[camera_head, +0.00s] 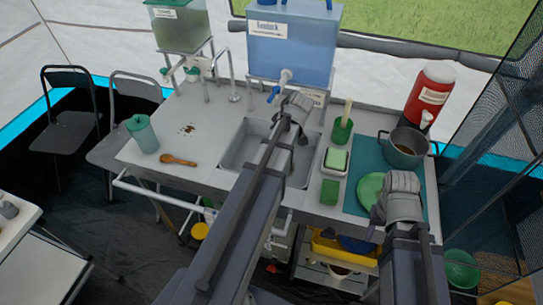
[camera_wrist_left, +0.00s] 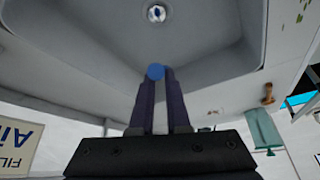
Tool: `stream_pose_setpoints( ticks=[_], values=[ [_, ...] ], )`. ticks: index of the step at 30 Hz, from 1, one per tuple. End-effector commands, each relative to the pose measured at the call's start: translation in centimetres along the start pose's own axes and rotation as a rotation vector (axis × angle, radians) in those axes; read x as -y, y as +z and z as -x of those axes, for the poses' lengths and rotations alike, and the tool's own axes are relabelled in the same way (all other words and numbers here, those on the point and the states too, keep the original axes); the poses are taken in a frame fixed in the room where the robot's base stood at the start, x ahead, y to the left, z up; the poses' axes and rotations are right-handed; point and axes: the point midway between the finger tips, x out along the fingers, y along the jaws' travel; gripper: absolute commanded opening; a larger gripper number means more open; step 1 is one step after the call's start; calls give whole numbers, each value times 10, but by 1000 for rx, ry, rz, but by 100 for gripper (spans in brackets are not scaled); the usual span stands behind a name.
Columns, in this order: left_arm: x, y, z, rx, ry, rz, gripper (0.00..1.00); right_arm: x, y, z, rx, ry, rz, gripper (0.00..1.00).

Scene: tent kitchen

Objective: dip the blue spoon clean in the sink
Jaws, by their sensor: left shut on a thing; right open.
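The sink (camera_head: 237,153) is a grey basin set in the metal counter, partly covered by my left arm. In the left wrist view the sink (camera_wrist_left: 85,40) and its drain (camera_wrist_left: 157,13) show beyond the fingers. My left gripper (camera_wrist_left: 157,76) is over the sink, shut on the blue spoon (camera_wrist_left: 155,72); only a round blue end shows between the fingertips. The rest of the spoon is hidden, and I cannot tell whether it touches the basin. My right gripper (camera_head: 387,213) is open near the green plate (camera_head: 369,187), its fingers mostly hidden.
A sponge dish (camera_head: 334,160), green block (camera_head: 330,192) and pot (camera_head: 404,150) are to the right. A blue water tank (camera_head: 290,50) stands behind.

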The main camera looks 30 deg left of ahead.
Motion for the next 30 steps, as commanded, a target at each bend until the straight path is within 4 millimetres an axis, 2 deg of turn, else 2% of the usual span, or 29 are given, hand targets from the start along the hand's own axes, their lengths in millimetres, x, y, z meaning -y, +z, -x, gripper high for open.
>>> stream_pose_setpoints(
  ticks=[1, 18, 30],
  values=[
    [0, -4, 7, 0, 0, 0, 0, -1, 0, 8, 0, 0, 0, 50],
    [0, -23, 46, 0, 0, 0, 0, -5, 3, 51, 0, 0, 0, 50],
    [0, -24, 48, 0, 0, 0, 0, -5, 3, 53, 0, 0, 0, 50]
  ],
)
